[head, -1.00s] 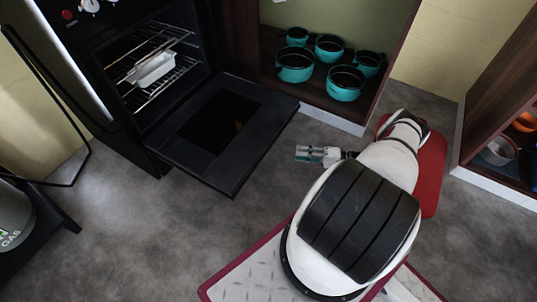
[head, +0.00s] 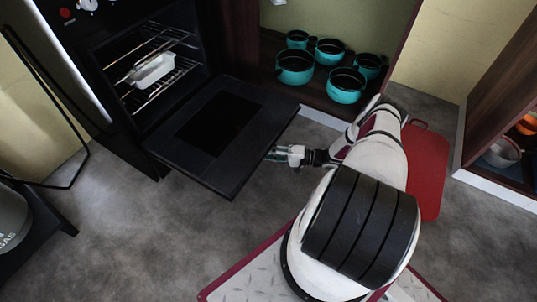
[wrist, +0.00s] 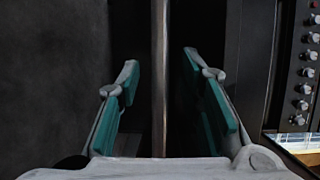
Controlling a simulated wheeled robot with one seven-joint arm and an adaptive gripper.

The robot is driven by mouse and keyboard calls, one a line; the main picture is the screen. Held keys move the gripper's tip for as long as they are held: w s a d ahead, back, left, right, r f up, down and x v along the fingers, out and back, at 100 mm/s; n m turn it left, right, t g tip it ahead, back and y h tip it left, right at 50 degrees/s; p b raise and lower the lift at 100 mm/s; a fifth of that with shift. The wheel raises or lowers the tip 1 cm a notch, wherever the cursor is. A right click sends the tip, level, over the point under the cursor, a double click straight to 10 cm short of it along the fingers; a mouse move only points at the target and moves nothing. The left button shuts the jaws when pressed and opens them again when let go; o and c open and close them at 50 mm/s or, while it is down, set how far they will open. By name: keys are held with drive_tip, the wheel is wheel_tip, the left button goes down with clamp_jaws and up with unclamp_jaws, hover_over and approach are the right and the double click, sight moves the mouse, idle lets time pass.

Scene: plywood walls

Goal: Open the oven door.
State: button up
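The black oven door (head: 185,165) hangs folded down in front of the oven, wide open in the head view, with a dark window in its middle. My gripper (head: 273,155) is at the door's right edge, its fingertips partly hidden by or against it. In the wrist view my gripper (wrist: 160,75) has its two teal-padded fingers spread apart. A thin upright strip, which looks like the door's edge (wrist: 160,110), runs between them with a gap on both sides. The oven (head: 120,75) shows its racks and a white dish (head: 152,70) inside.
Teal pots (head: 295,67) stand in the open cabinet right of the oven. A red panel (head: 427,165) lies beside my arm. A gas cylinder (head: 12,220) stands at the left. Grey floor (head: 150,245) is clear before the door.

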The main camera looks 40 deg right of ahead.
sight(273, 143)
clamp_jaws()
drive_tip(key=shift+r, duration=0.1)
drive_tip(key=shift+m+g+h, duration=0.3)
drive_tip(key=shift+g+h, duration=0.2)
wheel_tip(273, 143, up, 7)
drive_tip(key=p, duration=0.7)
drive_tip(key=shift+p, duration=0.35)
drive_tip(key=shift+f, duration=0.2)
unclamp_jaws()
